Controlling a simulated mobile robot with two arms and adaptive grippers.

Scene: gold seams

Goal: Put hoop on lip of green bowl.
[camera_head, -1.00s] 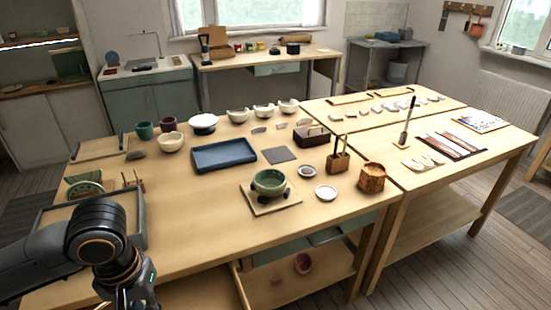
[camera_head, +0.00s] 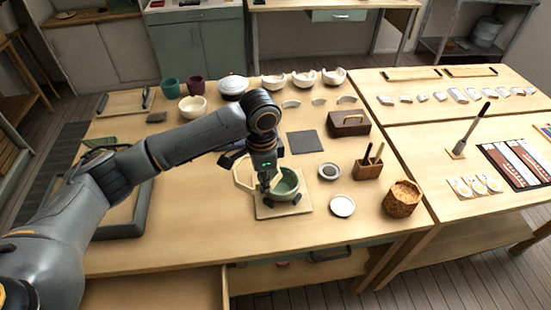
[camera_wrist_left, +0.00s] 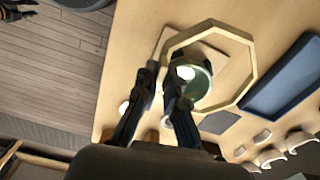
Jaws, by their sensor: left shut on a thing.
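The green bowl (camera_head: 289,187) stands on a small pale board (camera_head: 296,209) on the main table. My left gripper (camera_head: 268,188) is over the bowl's left side and hides part of it. It is shut on the hoop, a pale yellow, many-sided ring (camera_head: 239,173) that is partly hidden by the gripper. In the left wrist view the hoop (camera_wrist_left: 246,83) extends from my left gripper (camera_wrist_left: 163,82) and frames part of the green bowl (camera_wrist_left: 202,86). I cannot tell whether the hoop touches the bowl's lip. My right gripper is not in view.
A small grey dish (camera_head: 328,171) and a white dish (camera_head: 342,206) stand right of the board. A brush holder (camera_head: 368,169) and a woven pot (camera_head: 402,198) are farther right. A grey slab (camera_head: 305,142) lies behind. The table front left of the board is clear.

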